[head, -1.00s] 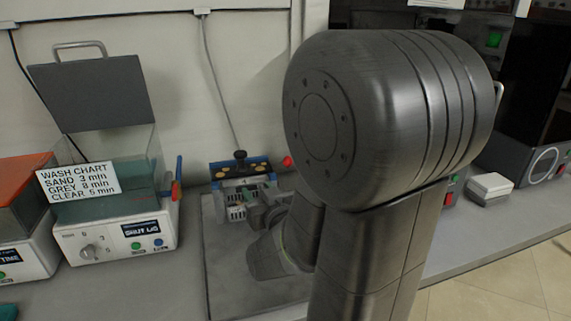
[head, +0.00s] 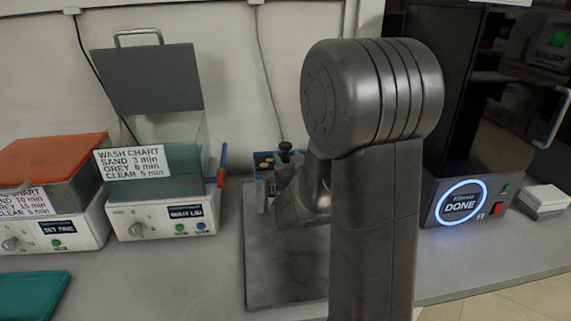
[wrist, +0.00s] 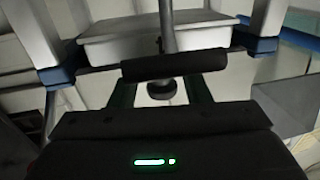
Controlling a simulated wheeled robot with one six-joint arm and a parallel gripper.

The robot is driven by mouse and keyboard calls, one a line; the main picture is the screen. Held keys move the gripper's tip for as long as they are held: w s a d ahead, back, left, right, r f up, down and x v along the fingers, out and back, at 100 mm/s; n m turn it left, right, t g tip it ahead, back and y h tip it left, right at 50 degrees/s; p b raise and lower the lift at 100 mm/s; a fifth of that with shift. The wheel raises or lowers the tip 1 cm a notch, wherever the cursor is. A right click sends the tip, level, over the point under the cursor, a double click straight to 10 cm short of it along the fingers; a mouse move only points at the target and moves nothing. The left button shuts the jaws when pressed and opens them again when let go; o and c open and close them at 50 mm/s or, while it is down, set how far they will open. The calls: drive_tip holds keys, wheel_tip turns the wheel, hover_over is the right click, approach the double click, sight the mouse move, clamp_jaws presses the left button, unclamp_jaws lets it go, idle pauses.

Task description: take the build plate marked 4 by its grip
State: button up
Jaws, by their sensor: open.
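The blue-ended rack (head: 263,160) stands against the wall at the back of the grey mat, mostly hidden behind my arm in the head view. A black knob-like grip (head: 286,146) shows at its top. No number 4 can be read. In the wrist view, a pale grey block (wrist: 110,45), perhaps the build plate, sits between blue brackets (wrist: 56,76). A black bar (wrist: 172,65) and a dark rounded knob (wrist: 162,88) show close before my gripper (wrist: 161,92). My gripper is open; I cannot tell whether its fingers touch the grip.
A wash unit (head: 161,215) with a raised grey lid and an orange-lidded unit (head: 58,158) stand to the left. A dark machine (head: 428,205) with a lit DONE ring stands right of my arm. The grey mat (head: 280,275) has bare room in front.

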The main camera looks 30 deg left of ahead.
drive_tip(key=shift+x, duration=1.45)
clamp_jaws()
drive_tip(key=shift+r, duration=0.15)
